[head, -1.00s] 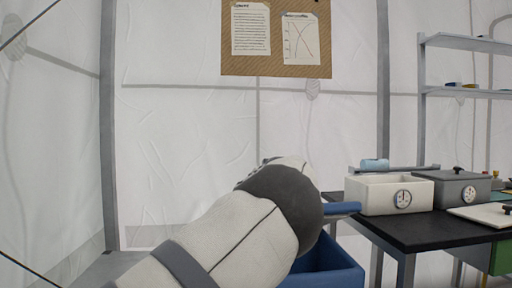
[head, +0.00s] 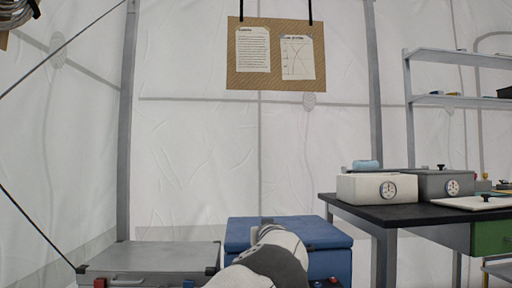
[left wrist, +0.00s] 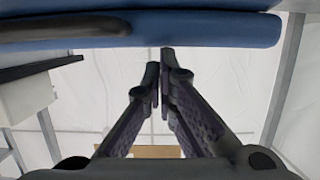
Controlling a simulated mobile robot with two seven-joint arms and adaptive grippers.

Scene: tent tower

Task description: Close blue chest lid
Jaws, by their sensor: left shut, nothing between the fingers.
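The blue chest (head: 332,260) stands low in the middle of the head view, behind my left arm. Its blue lid (head: 238,236) looks down on the body, level or nearly so; my arm hides part of the front, so I cannot tell if it is fully seated. In the left wrist view, which is upside down, the blue lid edge (left wrist: 220,30) spans the top of the picture. My left gripper (left wrist: 159,58) is shut and empty, its fingertips close to that edge; contact is unclear. My right gripper is not in view.
A grey case (head: 150,256) lies left of the chest. At right, a black table (head: 400,214) carries a white box (head: 362,188), a grey lidded box (head: 436,185) and a white panel. A shelf rack (head: 450,100) stands behind. A notice board (head: 276,56) hangs above.

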